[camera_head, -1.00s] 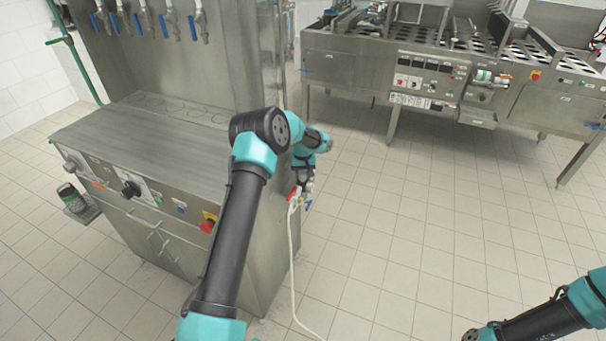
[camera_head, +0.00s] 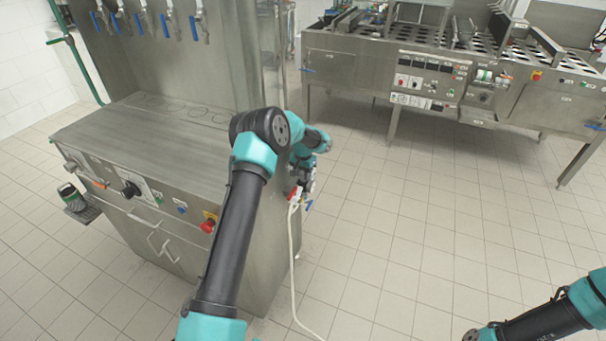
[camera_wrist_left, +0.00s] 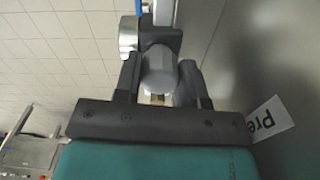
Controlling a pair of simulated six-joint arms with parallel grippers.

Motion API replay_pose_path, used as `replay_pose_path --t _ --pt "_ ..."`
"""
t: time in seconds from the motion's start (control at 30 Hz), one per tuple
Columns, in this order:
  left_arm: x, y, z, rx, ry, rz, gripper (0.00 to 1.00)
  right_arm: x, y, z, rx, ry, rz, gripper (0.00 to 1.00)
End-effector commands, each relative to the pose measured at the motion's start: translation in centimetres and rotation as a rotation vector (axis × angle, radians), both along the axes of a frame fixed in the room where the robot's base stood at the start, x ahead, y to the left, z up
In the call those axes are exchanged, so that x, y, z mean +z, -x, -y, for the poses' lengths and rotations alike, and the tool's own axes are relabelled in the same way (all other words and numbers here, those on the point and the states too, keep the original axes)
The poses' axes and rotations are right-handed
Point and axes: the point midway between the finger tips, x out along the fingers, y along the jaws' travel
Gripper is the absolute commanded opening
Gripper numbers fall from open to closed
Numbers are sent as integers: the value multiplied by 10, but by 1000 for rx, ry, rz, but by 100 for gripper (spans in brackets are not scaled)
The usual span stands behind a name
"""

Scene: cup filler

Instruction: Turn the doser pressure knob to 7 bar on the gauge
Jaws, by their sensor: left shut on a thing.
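In the left wrist view my left gripper (camera_wrist_left: 158,88) is shut around a grey faceted knob (camera_wrist_left: 160,68), with one dark finger on each side of it. A round silver rim (camera_wrist_left: 128,36), possibly the gauge seen edge-on, sits just beyond the knob. Its dial face is not visible, so I cannot read the pressure. In the head view my left gripper (camera_head: 303,187) is small at the right side of the steel filler cabinet (camera_head: 130,137), and the knob cannot be made out there. My right gripper is out of view.
A white label reading "pre" (camera_wrist_left: 268,120) is on the cabinet panel in the left wrist view. A pale hose (camera_head: 292,260) hangs to the floor below a red and blue fitting. A red emergency button (camera_head: 207,227) is on the front. Tiled floor lies open to the right.

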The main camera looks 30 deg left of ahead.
Motion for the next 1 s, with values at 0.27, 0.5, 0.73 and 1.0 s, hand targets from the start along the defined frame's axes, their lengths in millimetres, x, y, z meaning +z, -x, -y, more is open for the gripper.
replay_pose_path --t 0.27,0.5,0.73,1.0 --pt "0 0 0 -3 0 1 14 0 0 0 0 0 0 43" --pt "0 0 0 -2 0 1 54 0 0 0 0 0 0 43" --pt "0 0 0 -2 0 0 63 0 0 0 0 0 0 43" --pt "8 -1 0 -2 0 2 63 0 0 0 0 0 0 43"
